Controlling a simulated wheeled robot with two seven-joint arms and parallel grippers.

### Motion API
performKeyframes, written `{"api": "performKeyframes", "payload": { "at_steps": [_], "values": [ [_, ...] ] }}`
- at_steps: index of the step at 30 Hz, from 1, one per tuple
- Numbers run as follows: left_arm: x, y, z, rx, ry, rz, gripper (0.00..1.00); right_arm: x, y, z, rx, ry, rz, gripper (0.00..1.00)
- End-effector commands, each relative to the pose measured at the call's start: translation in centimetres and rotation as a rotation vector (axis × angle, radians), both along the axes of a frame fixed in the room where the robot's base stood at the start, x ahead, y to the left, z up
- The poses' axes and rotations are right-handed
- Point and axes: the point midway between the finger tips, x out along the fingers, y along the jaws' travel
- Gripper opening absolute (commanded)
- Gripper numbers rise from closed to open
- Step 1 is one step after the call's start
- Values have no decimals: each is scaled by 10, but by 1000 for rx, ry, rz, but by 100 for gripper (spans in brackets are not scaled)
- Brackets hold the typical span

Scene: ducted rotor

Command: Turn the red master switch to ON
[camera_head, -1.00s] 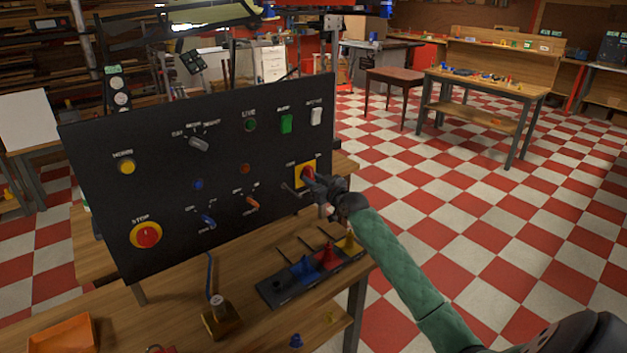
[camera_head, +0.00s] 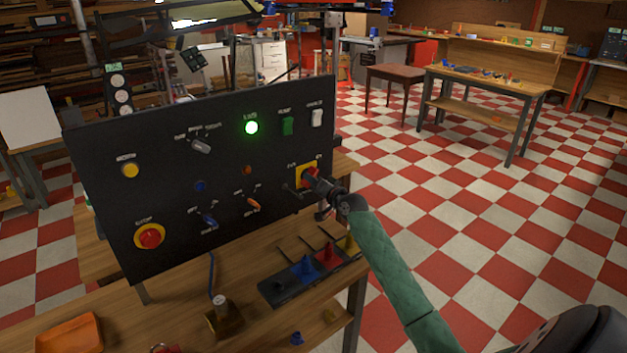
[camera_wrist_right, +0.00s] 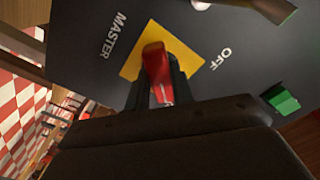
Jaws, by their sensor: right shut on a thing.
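The red master switch (camera_head: 309,176) sits on a yellow square plate at the right end of the black panel (camera_head: 105,200). My right gripper (camera_head: 314,184) is at the switch, shut on its red handle. In the right wrist view the red handle (camera_wrist_right: 156,68) stands between the two dark fingers of the gripper (camera_wrist_right: 158,88), in front of the yellow plate (camera_wrist_right: 178,50). The words MASTER and OFF are readable there; an ON label is not readable. The green lamp (camera_head: 251,128) at the top of the panel is lit. My left gripper is in neither view.
A dark rack with coloured pieces (camera_head: 285,287) and an orange tray (camera_head: 68,335) are on the wooden bench.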

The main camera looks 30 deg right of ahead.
Motion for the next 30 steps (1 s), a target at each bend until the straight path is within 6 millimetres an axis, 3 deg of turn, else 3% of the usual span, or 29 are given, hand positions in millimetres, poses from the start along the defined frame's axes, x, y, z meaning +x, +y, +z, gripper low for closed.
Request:
{"api": "performKeyframes", "payload": {
  "at_steps": [21,22,24,25,30],
  "values": [
    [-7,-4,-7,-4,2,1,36,0,0,1,74,5,-1,1],
    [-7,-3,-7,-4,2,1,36,0,0,1,74,5,-1,28],
    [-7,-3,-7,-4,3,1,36,0,0,1,73,5,-1,41],
    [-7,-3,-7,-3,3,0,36,0,0,1,73,5,-1,45],
    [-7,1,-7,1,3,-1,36,0,0,0,73,6,0,45]
  ]
}}
